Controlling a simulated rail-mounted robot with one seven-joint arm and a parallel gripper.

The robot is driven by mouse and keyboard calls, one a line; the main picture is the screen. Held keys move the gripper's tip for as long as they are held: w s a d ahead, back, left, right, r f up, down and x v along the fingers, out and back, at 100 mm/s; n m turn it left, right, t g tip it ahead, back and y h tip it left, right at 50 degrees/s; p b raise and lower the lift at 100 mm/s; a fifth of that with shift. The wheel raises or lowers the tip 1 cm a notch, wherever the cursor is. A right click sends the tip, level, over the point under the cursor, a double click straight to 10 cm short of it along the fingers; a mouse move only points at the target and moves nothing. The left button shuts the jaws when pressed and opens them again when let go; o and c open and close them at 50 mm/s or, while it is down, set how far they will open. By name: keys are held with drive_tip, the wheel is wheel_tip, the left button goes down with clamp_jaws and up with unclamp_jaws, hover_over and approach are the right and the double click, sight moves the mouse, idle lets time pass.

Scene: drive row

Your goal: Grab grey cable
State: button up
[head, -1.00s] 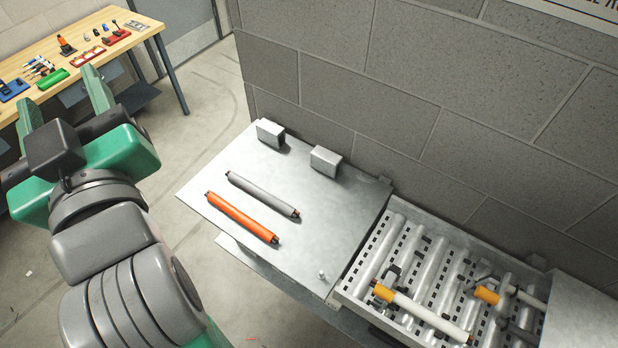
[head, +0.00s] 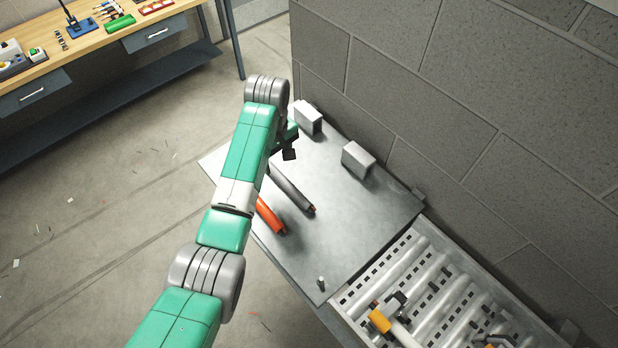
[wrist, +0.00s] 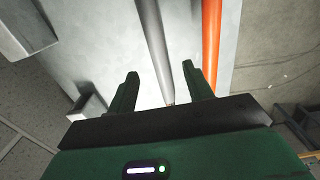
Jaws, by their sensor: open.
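The grey cable (head: 291,188) is a straight grey rod on the metal plate (head: 340,240), its upper part hidden behind my arm in the head view. In the wrist view the grey cable (wrist: 156,45) runs toward my gripper (wrist: 160,88), its near end between the two fingers' lines but closer to the right finger. My gripper is open and empty, above the plate. The orange cable (head: 268,215) lies beside the grey one, partly hidden by my arm; in the wrist view it (wrist: 211,40) is right of the grey cable, beyond the right finger.
Two small grey blocks, one (head: 308,117) at the plate's back corner and one (head: 358,159) further right, stand near the wall (head: 480,110). A small peg (head: 321,284) stands near the front edge. A roller tray (head: 420,290) adjoins on the right. A workbench (head: 90,40) stands far left.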

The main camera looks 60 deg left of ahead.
sight(281, 176)
wheel_tip(281, 176, down, 3)
drive_tip(key=shift+s+r, duration=0.1)
drive_tip(key=shift+r, duration=0.1)
drive_tip(key=f, duration=0.5)
drive_tip(key=shift+w+d+f+p, duration=0.1)
drive_tip(key=shift+w+p, duration=0.15)
drive_tip(key=shift+p, duration=0.1)
clamp_jaws()
